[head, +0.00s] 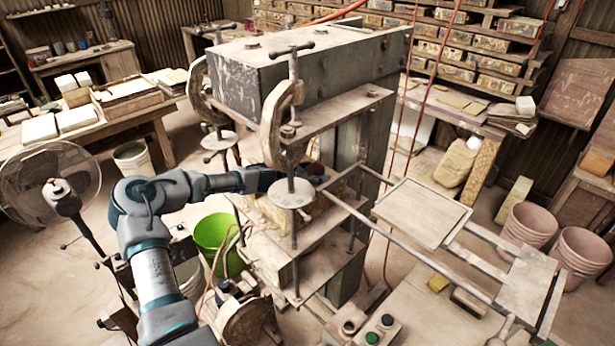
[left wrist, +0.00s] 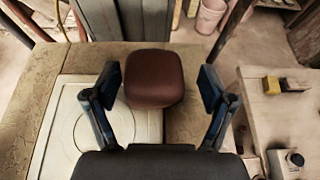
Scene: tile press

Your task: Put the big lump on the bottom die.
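The big lump (left wrist: 153,78) is a smooth reddish-brown block with rounded edges, in the left wrist view. My left gripper (left wrist: 158,85) is open, with one finger on each side of the lump and a gap showing at both sides. The bottom die (left wrist: 60,150) looks like the pale square plate with a round ring. The lump overlaps its right edge in the picture; whether it touches the die I cannot tell. In the head view my left arm reaches into the press, and the gripper (head: 310,172) is partly hidden there. My right gripper is out of view.
The press (head: 330,70) has a heavy top beam, screws and rods close around my left arm. A tray on rails (head: 425,212) extends to the right. A green bucket (head: 215,240) stands below my arm. A control box (head: 372,330) is in front.

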